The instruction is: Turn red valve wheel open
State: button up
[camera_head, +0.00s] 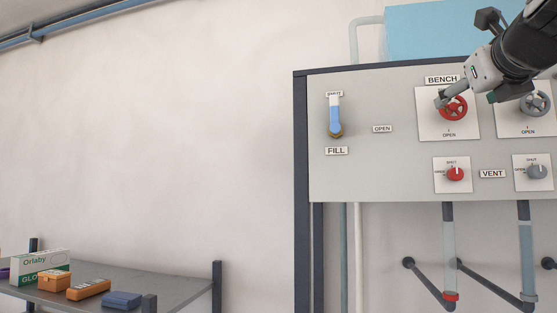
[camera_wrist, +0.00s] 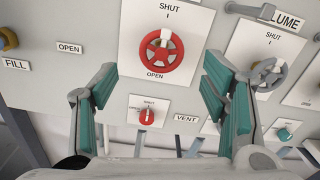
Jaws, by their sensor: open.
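The red valve wheel (camera_head: 456,107) sits on a white plate under the BENCH label on the manometer board. In the wrist view the wheel (camera_wrist: 161,57) has a white mark on its rim at the top, near the SHUT label, with OPEN below it. My gripper (camera_head: 468,97) is in front of the wheel at the upper right of the head view. In the wrist view its two green-padded fingers (camera_wrist: 159,78) are spread wide, with nothing between them. Part of the wheel is hidden by a finger in the head view. I cannot tell whether any finger touches it.
A grey wheel (camera_head: 536,104) is close by on the right. Below are a red knob (camera_head: 456,173) and a grey knob (camera_head: 537,171). A blue-handled FILL lever (camera_head: 335,118) is at left. A shelf (camera_head: 190,288) with boxes stands low left; bare wall lies between.

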aim_at(454, 107)
jog(key=b+x, duration=0.1)
jog(key=x, duration=0.6)
jog(key=shift+w+d+f, duration=0.1)
jog(key=shift+w+d, duration=0.05)
jog(key=shift+c, duration=0.2)
jog(key=c, duration=1.1)
